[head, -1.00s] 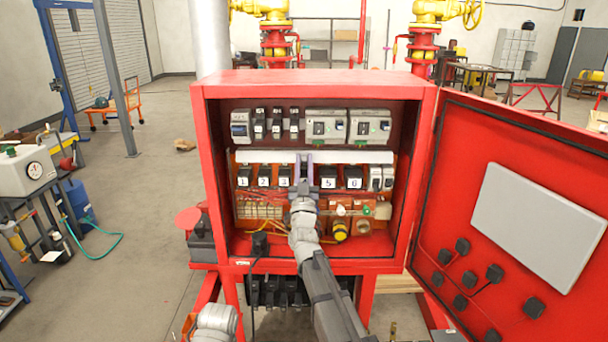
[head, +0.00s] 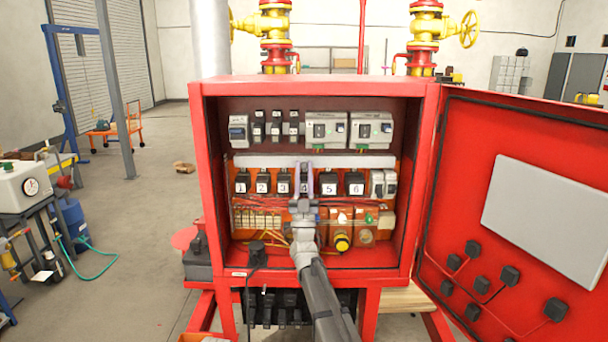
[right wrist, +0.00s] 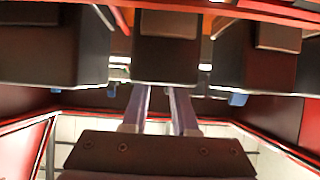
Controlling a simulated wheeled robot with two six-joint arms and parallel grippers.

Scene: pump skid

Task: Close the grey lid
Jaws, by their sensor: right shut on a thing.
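My right gripper (head: 305,172) reaches into the open red cabinet (head: 317,87) at the row of numbered black blocks. It is shut on the black block marked 4 (head: 304,187), which it mostly hides between blocks 3 and 5. In the right wrist view the two narrow fingers (right wrist: 160,105) run up to the dark block (right wrist: 166,60), with similar blocks on both sides. A light grey strip (head: 270,161) runs lengthwise above the row. I cannot tell whether this is the grey lid; no lid stands visibly open. My left gripper is not in view.
The cabinet's red door (head: 460,150) stands open to the right, with a grey panel (head: 550,205) on it. Breakers line the upper row. Wires, a yellow knob (head: 342,241) and a black plug (head: 257,252) are below the blocks.

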